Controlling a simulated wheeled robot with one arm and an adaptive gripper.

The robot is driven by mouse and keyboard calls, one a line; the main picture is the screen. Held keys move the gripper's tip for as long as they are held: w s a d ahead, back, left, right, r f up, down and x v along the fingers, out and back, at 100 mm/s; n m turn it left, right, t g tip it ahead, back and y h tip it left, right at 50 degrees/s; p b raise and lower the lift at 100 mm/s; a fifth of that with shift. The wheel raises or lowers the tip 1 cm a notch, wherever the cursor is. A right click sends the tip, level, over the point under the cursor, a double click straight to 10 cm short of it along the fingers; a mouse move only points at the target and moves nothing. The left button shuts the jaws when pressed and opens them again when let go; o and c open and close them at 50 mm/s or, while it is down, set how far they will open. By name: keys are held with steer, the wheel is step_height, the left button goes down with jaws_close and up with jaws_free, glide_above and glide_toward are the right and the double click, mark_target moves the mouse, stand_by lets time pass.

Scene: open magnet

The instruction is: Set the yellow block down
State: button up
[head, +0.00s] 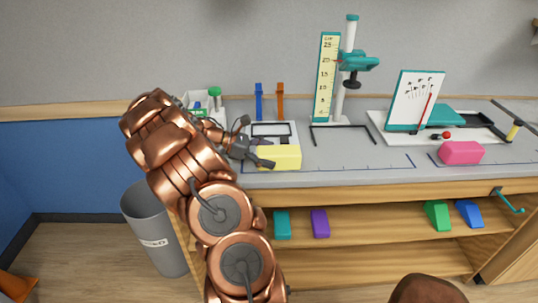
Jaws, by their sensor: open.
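The yellow block (281,158) rests on the grey bench top near its front edge, left of the middle in the head view. My gripper (260,144) reaches in from the left at the block's left end. Its dark fingers are apart, one at the block's near left corner and the other raised beyond it. Whether a finger touches the block cannot be told. The block's left end is partly hidden by the gripper.
Behind the block stands a white-framed fixture with blue (259,101) and orange posts. A measuring stand (327,78), a tilted white board (415,98) and a pink block (461,153) are to the right. The bench between yellow and pink blocks is clear. A grey bin (150,215) stands left.

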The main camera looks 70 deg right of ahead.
steer(key=shift+w+r, duration=0.1)
steer(key=b+v, duration=0.2)
steer(key=v, duration=0.8)
steer(key=shift+w+a, duration=0.15)
steer(key=shift+w, duration=0.1)
steer(key=shift+w+a+r, duration=0.3)
steer(key=shift+w, duration=0.25)
steer(key=shift+a+r, duration=0.15)
steer(key=shift+a, duration=0.2)
steer(key=s+a+f+m+t+y, duration=0.1)
steer(key=s+a+t, duration=0.2)
steer(key=a, duration=1.1)
steer(key=s+a+f+m+t+y, duration=0.1)
steer(key=s+a+t, duration=0.3)
steer(key=a, duration=1.1)
steer(key=s+a+f+m+t+y, duration=0.1)
steer(key=s+a, duration=0.5)
steer(key=a, duration=0.9)
steer(key=shift+m+t+y, duration=0.9)
steer(key=shift+t+y, duration=0.3)
steer(key=shift+f, duration=0.15)
